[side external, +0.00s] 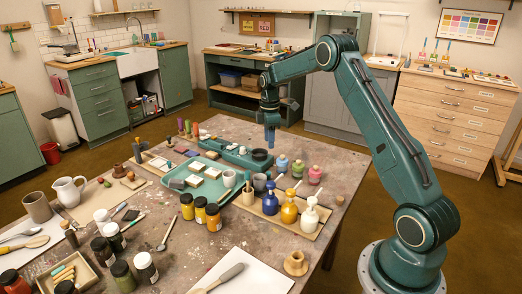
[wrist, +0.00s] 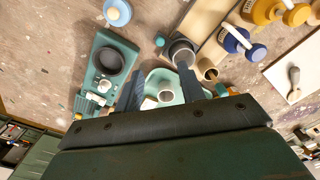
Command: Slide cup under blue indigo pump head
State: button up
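A grey cup (side external: 260,182) stands upright near the board's far end, apart from the blue bottle; in the wrist view this seems to be the dark-rimmed cup (wrist: 182,51). My gripper (side external: 271,142) points down, high above the table's far side. In the wrist view its two fingers (wrist: 163,88) are spread, with nothing held between them.
A paler cup (side external: 229,179) stands at the teal tray (side external: 177,192). Yellow-labelled jars (side external: 200,211) are left of the board (side external: 303,229). Small coloured bottles (side external: 298,169) and a dark bowl (wrist: 109,61) in a teal holder are near my gripper.

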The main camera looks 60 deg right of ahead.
aim_at(269, 172)
notch_tip(269, 172, down, 13)
jog(key=shift+f, duration=0.1)
dwell(0.6)
jog(key=shift+c, duration=0.2)
grip_shut()
